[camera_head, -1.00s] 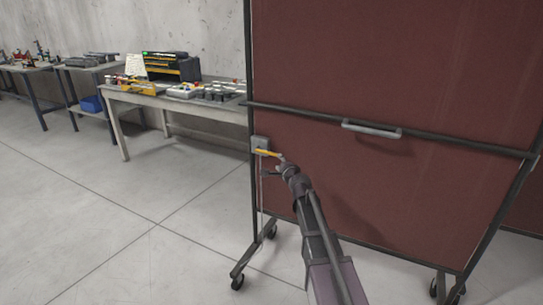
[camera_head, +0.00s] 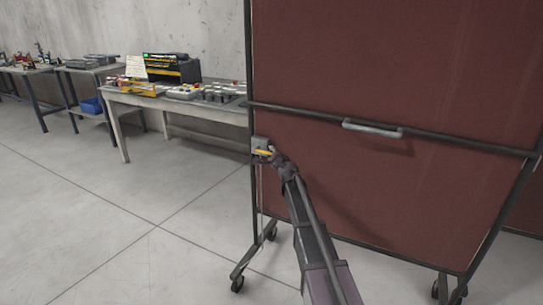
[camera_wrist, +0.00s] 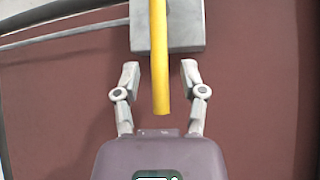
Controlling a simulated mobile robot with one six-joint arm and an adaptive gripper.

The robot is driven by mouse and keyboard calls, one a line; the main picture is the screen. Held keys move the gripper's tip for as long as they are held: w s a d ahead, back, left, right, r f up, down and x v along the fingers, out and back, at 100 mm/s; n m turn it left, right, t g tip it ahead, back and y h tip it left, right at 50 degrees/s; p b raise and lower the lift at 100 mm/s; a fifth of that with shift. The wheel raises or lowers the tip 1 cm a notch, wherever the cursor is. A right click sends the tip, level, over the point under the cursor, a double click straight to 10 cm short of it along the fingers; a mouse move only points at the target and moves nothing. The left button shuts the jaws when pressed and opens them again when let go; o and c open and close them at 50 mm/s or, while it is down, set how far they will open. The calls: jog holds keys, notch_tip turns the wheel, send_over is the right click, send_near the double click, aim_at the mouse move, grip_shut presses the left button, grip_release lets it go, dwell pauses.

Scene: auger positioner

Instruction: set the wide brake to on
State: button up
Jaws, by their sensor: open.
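The brake is a grey box with a yellow lever, fixed at the left edge of a wheeled red panel. In the wrist view the yellow lever (camera_wrist: 159,60) runs down from the grey box (camera_wrist: 186,26), and its lower end sits between my two open fingers. My gripper (camera_wrist: 160,72) has a gap on each side of the lever, with no contact visible. In the head view the lever (camera_head: 263,153) shows in front of the box (camera_head: 259,142), with my gripper (camera_head: 272,156) beside it, partly hiding it. Any on or off marking is too small to read.
The red panel (camera_head: 400,80) stands on a dark frame with castors (camera_head: 238,284) and has a grey handle (camera_head: 372,129). A workbench (camera_head: 125,100) with tools stands behind at the left. The floor (camera_head: 90,220) left of the panel is clear.

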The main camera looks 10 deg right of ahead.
jog(key=shift+c, duration=0.2)
grip_shut()
jog(key=shift+d, duration=0.15)
